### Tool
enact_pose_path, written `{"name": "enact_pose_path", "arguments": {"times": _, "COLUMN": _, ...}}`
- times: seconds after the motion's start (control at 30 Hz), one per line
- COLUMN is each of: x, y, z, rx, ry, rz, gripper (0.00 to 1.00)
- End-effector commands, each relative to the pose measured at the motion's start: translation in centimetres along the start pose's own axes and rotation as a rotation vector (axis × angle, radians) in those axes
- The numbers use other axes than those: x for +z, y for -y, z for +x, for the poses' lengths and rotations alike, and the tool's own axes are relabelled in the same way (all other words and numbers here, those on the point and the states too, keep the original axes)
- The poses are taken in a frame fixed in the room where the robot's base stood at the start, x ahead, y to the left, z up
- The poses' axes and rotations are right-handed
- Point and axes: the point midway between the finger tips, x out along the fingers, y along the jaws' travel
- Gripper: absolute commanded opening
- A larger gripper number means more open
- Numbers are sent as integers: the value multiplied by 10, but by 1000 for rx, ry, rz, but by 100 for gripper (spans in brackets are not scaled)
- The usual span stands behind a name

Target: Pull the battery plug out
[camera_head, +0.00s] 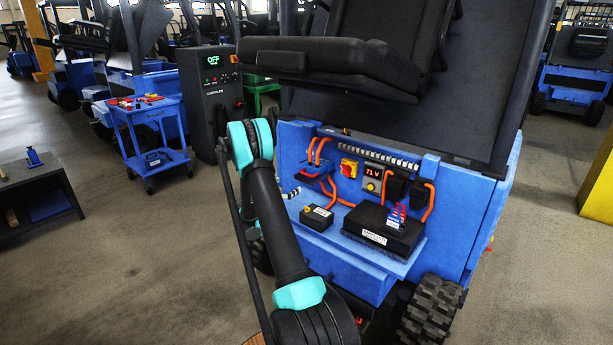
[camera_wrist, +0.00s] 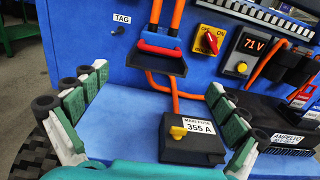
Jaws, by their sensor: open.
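In the head view my arm hides most of the gripper.
A black box labelled 355 A (camera_wrist: 192,140) with a yellow knob sits below the plug. A red switch on a yellow plate (camera_wrist: 209,40) and a 71 V display (camera_wrist: 254,44) are to the right. A larger black box (camera_head: 383,230) stands on the blue shelf. The seat (camera_head: 345,57) overhangs above.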

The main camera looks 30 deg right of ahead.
Motion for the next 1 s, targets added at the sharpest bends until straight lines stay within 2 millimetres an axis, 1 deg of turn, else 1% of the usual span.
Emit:
{"name": "enact_pose_path", "arguments": {"times": 0.03, "x": 0, "y": 1, "z": 12, "rx": -4, "ry": 0, "rz": 0, "gripper": 98}}
{"name": "enact_pose_path", "arguments": {"times": 0.4, "x": 0, "y": 1, "z": 85, "rx": -3, "ry": -1, "rz": 1, "gripper": 98}}
{"name": "enact_pose_path", "arguments": {"times": 0.6, "x": 0, "y": 1, "z": 115, "rx": -2, "ry": -1, "rz": 2, "gripper": 98}}
{"name": "enact_pose_path", "arguments": {"times": 0.8, "x": 0, "y": 0, "z": 129, "rx": 0, "ry": -1, "rz": 2, "gripper": 98}}
{"name": "enact_pose_path", "arguments": {"times": 1.0, "x": 0, "y": 0, "z": 131, "rx": 0, "ry": -1, "rz": 2, "gripper": 98}}
